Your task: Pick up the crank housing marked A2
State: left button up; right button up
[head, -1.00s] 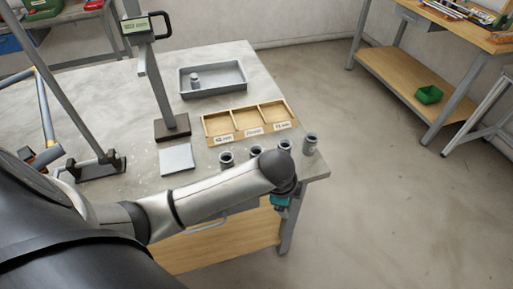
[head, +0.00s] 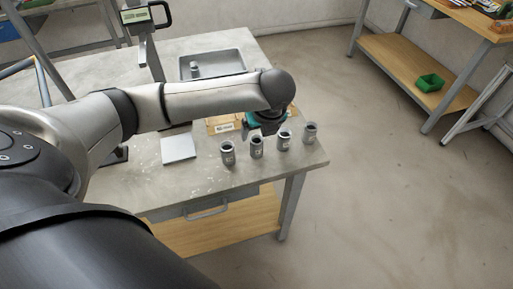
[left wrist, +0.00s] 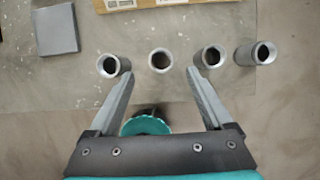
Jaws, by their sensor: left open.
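Several grey cylindrical crank housings stand upright in a row near the table's front right edge: the leftmost (head: 227,154), the second (head: 256,148), the third (head: 283,139) and the rightmost (head: 310,132). Small pale marks show on some, too small to read, so I cannot tell which is A2. My left gripper (head: 266,126) is open and empty above the row. In the left wrist view its fingers (left wrist: 158,74) point toward the row, with the second housing (left wrist: 160,61) in line with the gap between the fingertips. My right gripper is not in view.
A wooden compartment tray (head: 224,124) is mostly hidden behind my left arm. A grey tray (head: 229,61) with a small part lies farther back. A flat grey plate (head: 178,149) lies left of the row. The table's edge is close to the housings.

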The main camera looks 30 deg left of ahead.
aim_at(257, 141)
pick_arm(q)
jog(key=x, duration=0.3)
jog(key=shift+w+f, duration=0.1)
jog(key=shift+f, duration=0.05)
jog(key=shift+b+x, duration=0.95)
jog(key=shift+x, duration=1.7)
jog(key=shift+d, duration=0.15)
jog(key=shift+c, duration=0.2)
grip_shut()
